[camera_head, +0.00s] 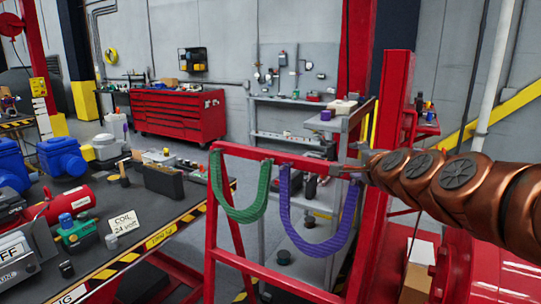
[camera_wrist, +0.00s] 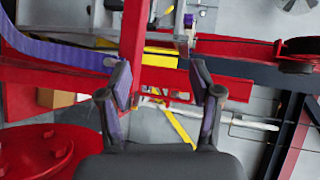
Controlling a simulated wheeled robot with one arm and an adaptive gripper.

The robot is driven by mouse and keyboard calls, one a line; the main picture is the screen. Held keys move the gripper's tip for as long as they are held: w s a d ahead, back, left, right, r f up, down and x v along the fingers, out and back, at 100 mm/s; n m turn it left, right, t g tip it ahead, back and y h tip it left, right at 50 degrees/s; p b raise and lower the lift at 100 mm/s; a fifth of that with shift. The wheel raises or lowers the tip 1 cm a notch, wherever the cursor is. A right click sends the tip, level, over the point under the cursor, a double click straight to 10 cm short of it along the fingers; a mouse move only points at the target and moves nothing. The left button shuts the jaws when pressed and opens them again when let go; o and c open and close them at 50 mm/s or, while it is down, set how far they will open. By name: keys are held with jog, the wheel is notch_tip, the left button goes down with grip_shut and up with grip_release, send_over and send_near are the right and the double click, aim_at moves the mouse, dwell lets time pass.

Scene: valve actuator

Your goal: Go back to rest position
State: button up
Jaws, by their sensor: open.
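My copper-coloured arm (camera_head: 430,180) reaches in from the right in the head view. My gripper (camera_head: 350,168) is small there, near the right end of the red rack's top bar, beside the purple sling (camera_head: 322,245). In the wrist view my gripper (camera_wrist: 161,72) has its two fingers apart, with nothing held between them. The purple sling also shows at the upper left of the wrist view (camera_wrist: 50,50), outside the fingers. A green sling (camera_head: 240,210) hangs on the rack left of the purple one. Whether my gripper touches the rack is unclear.
The red rack (camera_head: 210,220) and a red upright post (camera_head: 395,110) stand close to my arm. A workbench (camera_head: 150,215) with blue valve parts is at left. A grey shelf cart (camera_head: 290,135) and a red tool chest (camera_head: 180,112) stand behind.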

jog(key=s+a+f+n+g+y+b, duration=0.1)
jog(key=s+a+f+n+g, duration=0.35)
jog(key=s+f, duration=0.4)
jog(key=s+a+f+n+g+y+b, duration=0.1)
jog(key=s+a+f+n+g, duration=0.3)
jog(key=s+f, duration=0.45)
jog(key=s+f+n+g+h+b, duration=0.1)
jog(key=s+f+n+g, duration=0.2)
jog(key=s+f+n, duration=0.2)
jog(key=s+f, duration=0.3)
jog(key=s, duration=0.4)
jog(key=shift+s+d+f+g, duration=0.2)
jog(key=shift+s+f+g, duration=0.15)
jog(key=s+d+f+n+g, duration=0.1)
jog(key=s, duration=0.4)
jog(key=s+d+f+n+g+h, duration=0.1)
jog(key=s+d+f+g, duration=0.1)
jog(key=s, duration=0.2)
jog(key=s+d+f+n+g+h+b, duration=0.1)
jog(key=s, duration=0.4)
jog(key=shift+s+d+f+g, duration=0.25)
jog(key=shift+s+g, duration=0.05)
